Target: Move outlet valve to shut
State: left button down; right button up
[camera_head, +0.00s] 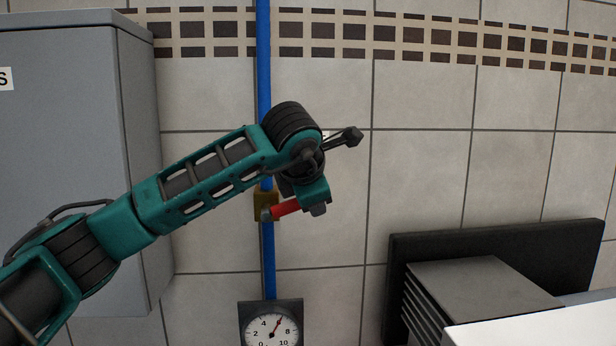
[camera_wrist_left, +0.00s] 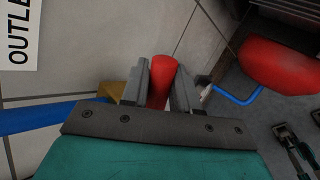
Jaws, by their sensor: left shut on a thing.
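The outlet valve has a brass body (camera_head: 266,205) on a vertical blue pipe (camera_head: 264,95). Its red handle (camera_head: 285,208) points right and slightly up from the body, across the pipe. My left gripper (camera_head: 307,208) is at the handle's outer end, and the hand hides that end. In the left wrist view the red handle (camera_wrist_left: 161,82) lies between the two grey fingers of my left gripper (camera_wrist_left: 160,78), which are shut on it. The brass body (camera_wrist_left: 114,91) shows beside the fingers. My right gripper is not identifiable in either view.
A round gauge (camera_head: 271,329) sits below the valve. A grey cabinet (camera_head: 60,130) stands at left. A grey finned box (camera_head: 480,285) and white surface (camera_head: 560,325) are at lower right. The wrist view shows an OUTLET sign (camera_wrist_left: 20,38) and a red rounded object (camera_wrist_left: 283,65).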

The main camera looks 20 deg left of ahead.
pick_arm(q)
jog(key=shift+w+d+f+m+g+y+p, duration=0.1)
jog(key=shift+f+m+g+y+p, duration=0.1)
jog(key=shift+f+m+g+y, duration=0.4)
jog(key=shift+d+f+m+g+y+p, duration=0.1)
jog(key=shift+f+m+g+y+p, duration=0.1)
jog(key=shift+f+y, duration=0.7)
jog(key=shift+f, duration=0.15)
jog(key=c, duration=1)
grip_release()
jog(key=b+v, duration=0.1)
jog(key=v, duration=1.2)
